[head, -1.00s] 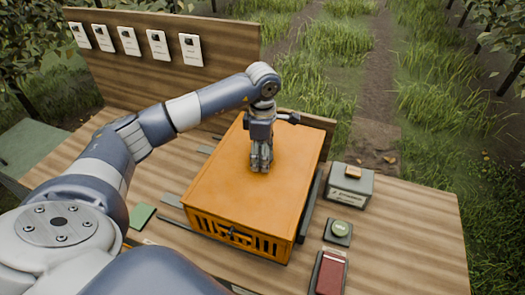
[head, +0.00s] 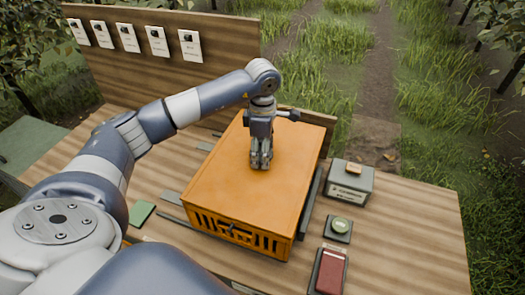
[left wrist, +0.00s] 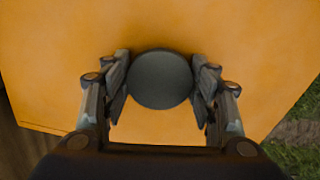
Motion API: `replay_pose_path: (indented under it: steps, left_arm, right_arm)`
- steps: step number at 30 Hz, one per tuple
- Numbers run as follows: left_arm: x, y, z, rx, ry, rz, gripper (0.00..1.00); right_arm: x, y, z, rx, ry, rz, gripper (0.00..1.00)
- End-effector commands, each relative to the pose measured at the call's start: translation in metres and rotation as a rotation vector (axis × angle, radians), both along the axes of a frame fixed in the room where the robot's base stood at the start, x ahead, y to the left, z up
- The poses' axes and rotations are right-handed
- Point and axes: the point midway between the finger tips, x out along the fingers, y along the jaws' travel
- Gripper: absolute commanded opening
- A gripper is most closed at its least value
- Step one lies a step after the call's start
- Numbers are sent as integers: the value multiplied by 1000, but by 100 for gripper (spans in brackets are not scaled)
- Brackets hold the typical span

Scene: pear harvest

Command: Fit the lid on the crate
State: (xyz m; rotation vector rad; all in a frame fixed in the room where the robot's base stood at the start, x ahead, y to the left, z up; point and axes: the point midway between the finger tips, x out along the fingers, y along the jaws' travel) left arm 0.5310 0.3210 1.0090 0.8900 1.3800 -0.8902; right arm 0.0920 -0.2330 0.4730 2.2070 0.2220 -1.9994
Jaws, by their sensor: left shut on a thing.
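The orange crate (head: 210,232) stands on the wooden table with slotted openings in its front side. The flat orange lid (head: 223,190) lies over the top of the crate, and it fills most of the left wrist view (left wrist: 50,60). No clear gap shows between lid and crate from here. My left gripper (head: 261,164) points down at the middle of the lid. In the left wrist view its fingers (left wrist: 161,85) are shut on the round dark knob (left wrist: 160,80) of the lid. My right gripper is not in view.
A wooden backboard with white cards (head: 190,46) rises behind.

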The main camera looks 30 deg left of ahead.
Motion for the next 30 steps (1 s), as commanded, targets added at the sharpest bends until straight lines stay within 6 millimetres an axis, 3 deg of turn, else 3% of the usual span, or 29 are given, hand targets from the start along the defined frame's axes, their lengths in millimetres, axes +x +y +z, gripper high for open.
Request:
replay_pose_path:
  steps: [30]
  left_arm:
    - [0, 0, -2, 0, -1, 0, 21]
  right_arm:
    - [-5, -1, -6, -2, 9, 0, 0]
